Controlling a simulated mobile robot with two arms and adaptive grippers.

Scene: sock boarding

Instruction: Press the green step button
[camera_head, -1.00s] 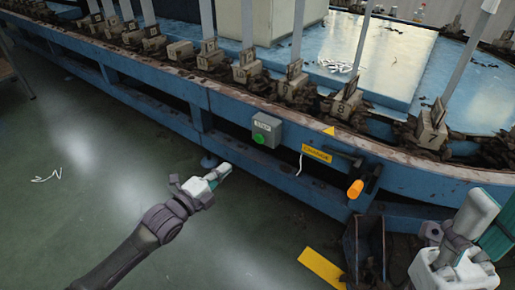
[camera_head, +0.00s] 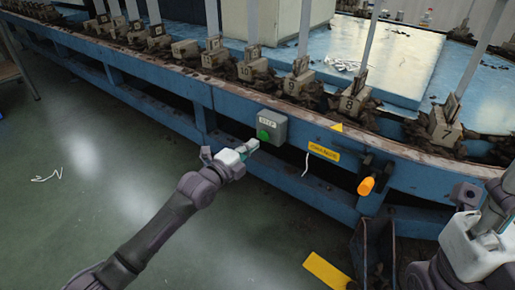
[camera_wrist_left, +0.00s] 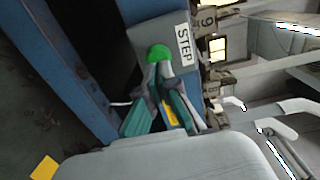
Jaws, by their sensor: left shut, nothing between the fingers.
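The green step button (camera_head: 263,135) sits on a grey box labelled STEP (camera_head: 272,128), fixed to the machine's blue side rail. My left gripper (camera_head: 251,146) is shut and empty, with its fingertips just below and left of the button. In the left wrist view, the green button (camera_wrist_left: 158,51) shows right beyond the closed fingertips (camera_wrist_left: 158,70), which overlap its lower edge. I cannot tell whether they touch. My right gripper (camera_head: 503,195) is at the right edge, partly cut off, and its jaws cannot be made out.
The blue machine rail (camera_head: 225,104) runs across the view, with numbered blocks and upright boards above it. An orange knob (camera_head: 366,186) and a yellow label (camera_head: 323,152) are right of the box. The green floor (camera_head: 80,190) at left is mostly clear.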

